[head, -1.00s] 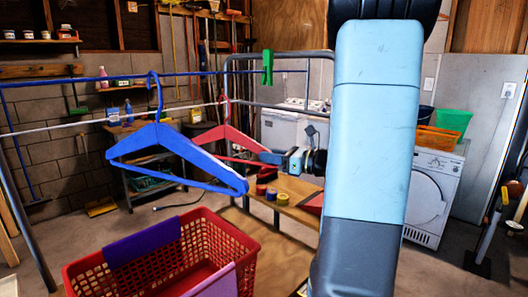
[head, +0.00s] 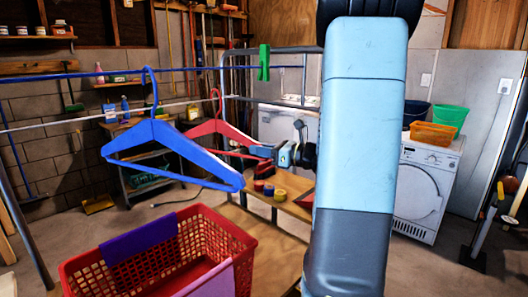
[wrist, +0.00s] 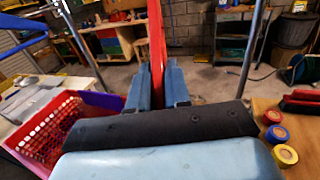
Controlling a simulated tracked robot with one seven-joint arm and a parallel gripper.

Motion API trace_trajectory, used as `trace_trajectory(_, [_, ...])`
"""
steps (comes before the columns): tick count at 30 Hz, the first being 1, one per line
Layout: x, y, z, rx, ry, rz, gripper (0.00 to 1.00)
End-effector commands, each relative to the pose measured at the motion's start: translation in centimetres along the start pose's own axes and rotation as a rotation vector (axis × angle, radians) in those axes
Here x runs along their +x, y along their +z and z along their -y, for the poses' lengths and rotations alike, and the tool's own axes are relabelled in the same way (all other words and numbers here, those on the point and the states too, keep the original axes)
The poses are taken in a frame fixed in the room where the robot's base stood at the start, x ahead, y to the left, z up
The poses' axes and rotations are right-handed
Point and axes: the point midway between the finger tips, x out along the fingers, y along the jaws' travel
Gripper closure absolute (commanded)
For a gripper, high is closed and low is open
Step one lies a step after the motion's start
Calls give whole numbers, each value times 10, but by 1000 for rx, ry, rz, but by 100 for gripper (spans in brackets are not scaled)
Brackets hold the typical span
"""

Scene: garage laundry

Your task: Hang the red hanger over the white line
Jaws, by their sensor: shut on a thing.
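My gripper (head: 268,152) is shut on the lower right arm of the red hanger (head: 232,133), holding it in the air. In the wrist view, the hanger (wrist: 156,45) stands as a narrow red strip between my two fingers (wrist: 157,88). The hanger's open hook points up, its top slightly above the level of the white line (head: 60,121). The line crosses from the left towards the hook. I cannot tell in depth whether the hook is over, in front of or behind it.
A blue hanger (head: 172,140) hangs from the nearer blue line (head: 105,73), left of the red one. A green peg (head: 264,62) sits on that line. A red basket (head: 205,248) stands below. A bench with tape rolls (head: 268,190) is below my gripper.

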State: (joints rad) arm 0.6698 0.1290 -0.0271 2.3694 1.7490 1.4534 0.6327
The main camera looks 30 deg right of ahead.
Motion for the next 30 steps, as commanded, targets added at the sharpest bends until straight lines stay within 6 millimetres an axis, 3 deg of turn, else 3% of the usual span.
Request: trace_trajectory(30, [62, -1, 22, 0, 1, 0, 100])
